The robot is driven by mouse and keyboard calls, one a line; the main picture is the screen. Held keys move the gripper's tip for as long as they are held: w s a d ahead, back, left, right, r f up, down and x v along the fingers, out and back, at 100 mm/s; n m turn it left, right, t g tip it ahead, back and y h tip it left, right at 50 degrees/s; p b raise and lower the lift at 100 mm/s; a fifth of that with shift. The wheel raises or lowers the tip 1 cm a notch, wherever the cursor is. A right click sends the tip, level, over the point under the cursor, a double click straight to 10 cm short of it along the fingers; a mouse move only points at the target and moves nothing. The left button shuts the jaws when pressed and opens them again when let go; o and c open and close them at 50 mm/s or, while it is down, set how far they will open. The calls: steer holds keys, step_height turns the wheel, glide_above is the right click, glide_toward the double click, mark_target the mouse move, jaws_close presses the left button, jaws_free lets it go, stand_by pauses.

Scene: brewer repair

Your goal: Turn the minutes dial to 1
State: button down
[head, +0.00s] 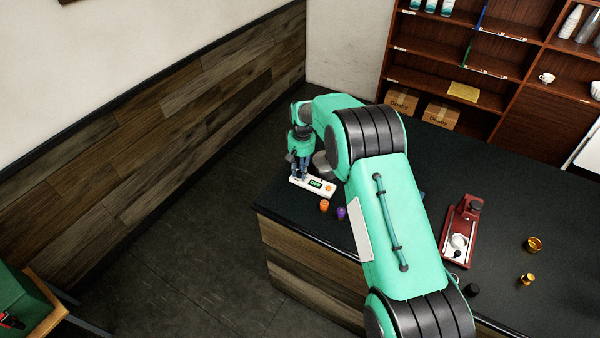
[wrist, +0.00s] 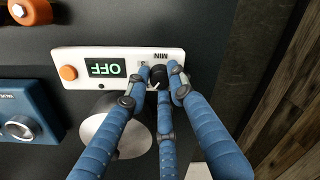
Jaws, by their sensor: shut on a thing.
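The white timer panel (head: 325,190) lies on the dark counter near its left corner. In the wrist view the panel (wrist: 100,53) shows upside down, with an orange button (wrist: 68,73), a green-on-dark display (wrist: 105,68) reading OFF, and the label MIN. The black minutes dial (wrist: 158,75) sits under that label, with a pale pointer mark partly hidden by my fingers. My gripper (wrist: 162,80) has its blue fingers shut around the dial. In the head view my gripper (head: 299,174) is over the panel's left end, and the dial is hidden there.
An orange piece (head: 324,206) and a purple piece (head: 341,213) stand close to the panel. A blue box with a knob (wrist: 22,127) and a round metal disc (wrist: 112,137) are nearby. A red machine (head: 461,220) stands farther right. The counter edge is close.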

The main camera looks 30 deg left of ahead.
mark_target(301, 172)
steer(key=shift+m, duration=0.6)
steer(key=c, duration=1.5)
jaws_free()
steer(key=shift+r, duration=0.1)
step_height(301, 172, up, 12)
steer(key=shift+w+d+f, duration=0.1)
steer(key=shift+w+d, duration=0.05)
